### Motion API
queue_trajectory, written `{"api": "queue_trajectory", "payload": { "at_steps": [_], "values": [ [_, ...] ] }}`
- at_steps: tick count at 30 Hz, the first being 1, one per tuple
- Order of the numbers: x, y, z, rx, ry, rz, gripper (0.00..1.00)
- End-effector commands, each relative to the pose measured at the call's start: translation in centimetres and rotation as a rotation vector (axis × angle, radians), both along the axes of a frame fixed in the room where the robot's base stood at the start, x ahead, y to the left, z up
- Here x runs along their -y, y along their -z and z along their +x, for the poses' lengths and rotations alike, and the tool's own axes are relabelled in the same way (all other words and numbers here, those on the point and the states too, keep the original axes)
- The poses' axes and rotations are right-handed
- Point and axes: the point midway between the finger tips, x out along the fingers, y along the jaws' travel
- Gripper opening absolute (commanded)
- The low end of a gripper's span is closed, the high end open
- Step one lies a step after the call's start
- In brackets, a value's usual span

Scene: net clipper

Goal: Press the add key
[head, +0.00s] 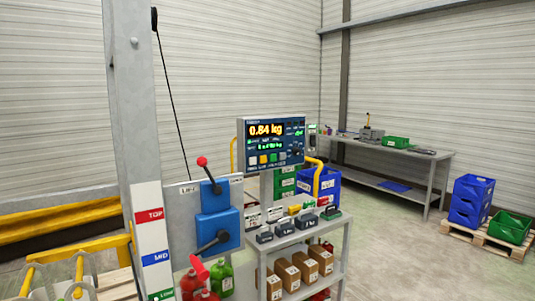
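A dark blue scale panel (271,143) stands upright on a grey post at the middle of the head view. Its display (266,130) reads 0.84 kg in yellow, with smaller green text below. A row of keys runs along the panel's lower part: a whitish key (252,161), an orange key (263,160), a green key (273,158) and a greyish key (283,157). Their labels are too small to read, so I cannot tell which is the add key. My gripper is not in view.
A grey trolley (325,237) below the panel carries dark weights and brown boxes. A grey column (130,100) and a board with blue lever boxes (219,230) stand left. Behind right are a workbench (420,160) and a pallet with blue crates (470,200).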

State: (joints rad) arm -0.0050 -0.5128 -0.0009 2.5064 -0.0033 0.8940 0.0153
Motion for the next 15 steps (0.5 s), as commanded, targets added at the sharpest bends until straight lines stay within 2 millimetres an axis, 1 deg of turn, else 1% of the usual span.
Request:
{"api": "queue_trajectory", "payload": {
  "at_steps": [1, 2, 3, 4, 15],
  "values": [
    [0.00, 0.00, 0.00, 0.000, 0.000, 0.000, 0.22],
    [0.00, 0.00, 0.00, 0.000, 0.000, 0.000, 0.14],
    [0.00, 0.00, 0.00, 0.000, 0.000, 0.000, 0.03],
    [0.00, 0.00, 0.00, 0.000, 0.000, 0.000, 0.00],
    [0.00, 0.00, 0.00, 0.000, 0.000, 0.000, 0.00]
  ]
}}
